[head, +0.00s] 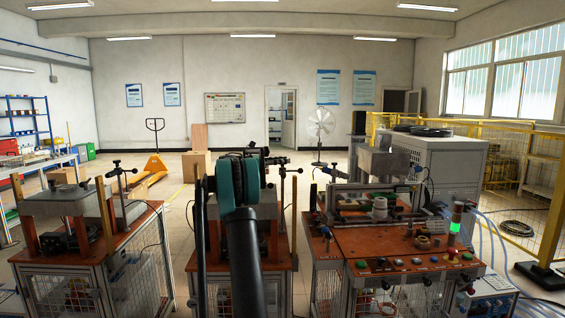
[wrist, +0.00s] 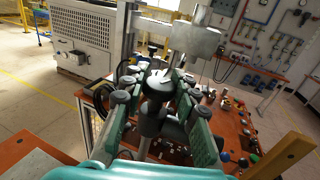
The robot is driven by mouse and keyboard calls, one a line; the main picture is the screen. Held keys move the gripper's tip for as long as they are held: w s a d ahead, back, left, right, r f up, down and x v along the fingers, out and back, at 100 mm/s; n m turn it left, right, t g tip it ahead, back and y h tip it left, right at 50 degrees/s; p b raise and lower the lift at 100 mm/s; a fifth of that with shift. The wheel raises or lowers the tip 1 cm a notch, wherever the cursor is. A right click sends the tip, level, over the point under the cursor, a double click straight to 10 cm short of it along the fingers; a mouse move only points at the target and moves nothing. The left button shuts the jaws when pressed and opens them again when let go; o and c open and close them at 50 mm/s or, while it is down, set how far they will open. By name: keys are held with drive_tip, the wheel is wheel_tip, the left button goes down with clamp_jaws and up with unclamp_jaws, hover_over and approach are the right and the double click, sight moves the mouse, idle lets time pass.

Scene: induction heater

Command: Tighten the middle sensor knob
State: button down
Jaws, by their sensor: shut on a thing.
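In the head view, my gripper (head: 277,160) is at the top of the thin middle sensor post (head: 283,205); my teal wrist and dark arm cover much of the middle station, and the knob itself cannot be made out there.
A similar sensor post (head: 117,175) stands at the left station. The right station has a control panel (head: 400,262) with several buttons and a green-lit lamp (head: 455,226). A large grey cabinet (head: 452,165) stands behind it. Narrow gaps separate the stations.

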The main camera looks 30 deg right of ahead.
drive_tip(key=shift+m+g, duration=0.4)
drive_tip(key=shift+g, duration=0.2)
drive_tip(key=c, duration=1.2)
unclamp_jaws()
drive_tip(key=v, duration=1.2)
drive_tip(key=shift+r, duration=0.2)
